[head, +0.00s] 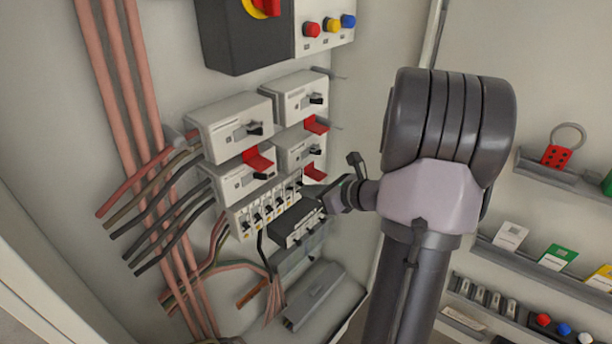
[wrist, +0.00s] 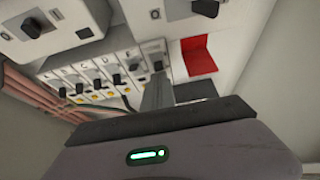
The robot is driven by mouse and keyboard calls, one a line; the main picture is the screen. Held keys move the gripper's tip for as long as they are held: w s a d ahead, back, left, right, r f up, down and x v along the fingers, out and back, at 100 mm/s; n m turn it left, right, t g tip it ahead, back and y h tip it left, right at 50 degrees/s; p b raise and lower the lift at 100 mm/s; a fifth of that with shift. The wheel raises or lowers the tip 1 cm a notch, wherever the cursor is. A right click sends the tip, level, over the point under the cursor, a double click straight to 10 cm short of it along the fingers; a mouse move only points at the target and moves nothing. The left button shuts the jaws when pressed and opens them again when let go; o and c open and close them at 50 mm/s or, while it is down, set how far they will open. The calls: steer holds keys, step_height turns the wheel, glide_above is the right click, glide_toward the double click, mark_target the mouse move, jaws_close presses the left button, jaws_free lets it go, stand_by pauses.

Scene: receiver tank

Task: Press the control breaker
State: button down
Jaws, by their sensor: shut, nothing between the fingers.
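A row of small white breakers (head: 262,214) with black toggles and yellow marks sits below the larger breakers in the open cabinet. The row also shows in the wrist view (wrist: 95,80), running from left to upper middle.
Larger white breakers (head: 232,127) with red tabs (head: 257,160) stand above the row. A black block (head: 296,222) lies just below it. Pink pipes and dark cables (head: 160,230) run on the left. Shelves (head: 545,262) with cards and buttons are at right.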

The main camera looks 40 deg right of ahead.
steer(key=shift+r+g+p, duration=0.5)
steer(key=shift+r+p, duration=0.25)
steer(key=shift+p, duration=0.05)
steer(key=shift+f+b, duration=0.6)
steer(key=shift+f, duration=0.05)
steer(key=shift+r, duration=0.15)
steer(key=shift+w+r+p, duration=0.1)
steer(key=shift+r+p, duration=0.5)
steer(key=shift+r, duration=0.15)
steer(key=shift+d+r, duration=0.1)
